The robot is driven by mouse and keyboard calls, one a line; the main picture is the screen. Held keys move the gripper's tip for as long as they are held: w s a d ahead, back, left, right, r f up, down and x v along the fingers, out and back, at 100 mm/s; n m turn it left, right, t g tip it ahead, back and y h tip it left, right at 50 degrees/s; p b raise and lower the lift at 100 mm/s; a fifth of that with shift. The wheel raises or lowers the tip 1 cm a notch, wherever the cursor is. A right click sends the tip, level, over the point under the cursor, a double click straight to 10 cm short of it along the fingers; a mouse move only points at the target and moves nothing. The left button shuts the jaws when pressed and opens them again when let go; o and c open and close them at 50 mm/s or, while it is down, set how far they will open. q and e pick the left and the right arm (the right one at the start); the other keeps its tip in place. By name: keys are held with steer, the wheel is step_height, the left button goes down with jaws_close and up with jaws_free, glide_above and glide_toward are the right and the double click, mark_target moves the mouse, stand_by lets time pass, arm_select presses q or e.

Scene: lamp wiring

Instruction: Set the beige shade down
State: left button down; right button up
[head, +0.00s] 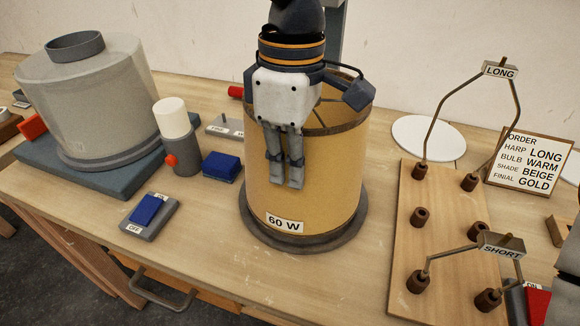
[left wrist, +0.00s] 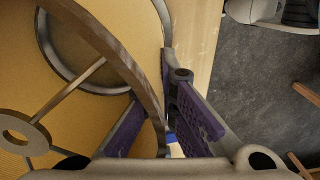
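The beige shade (head: 320,190) stands upright in the middle of the table in the head view, with a dark ring around its foot. Its "60 W" label (head: 284,222) faces me. My left gripper (head: 286,180) comes down from above at the shade's near wall. The left wrist view shows the left gripper (left wrist: 163,125) with one purple pad inside the shade and one outside. The shade's dark rim (left wrist: 140,78) runs between the pads, which look closed on the wall. The inner fingertip is hidden in the head view.
A grey shade (head: 95,95) stands on a blue board (head: 105,187) at left. A wooden harp board (head: 440,245), white disc (head: 428,138) and order card (head: 530,160) are at right.

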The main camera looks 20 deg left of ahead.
arm_select(q)
steer(key=shift+f, duration=0.6)
steer(key=c, duration=1.8)
jaws_free()
step_height(320, 180, up, 12)
steer(key=shift+w, duration=0.4)
steer(key=shift+d, duration=0.1)
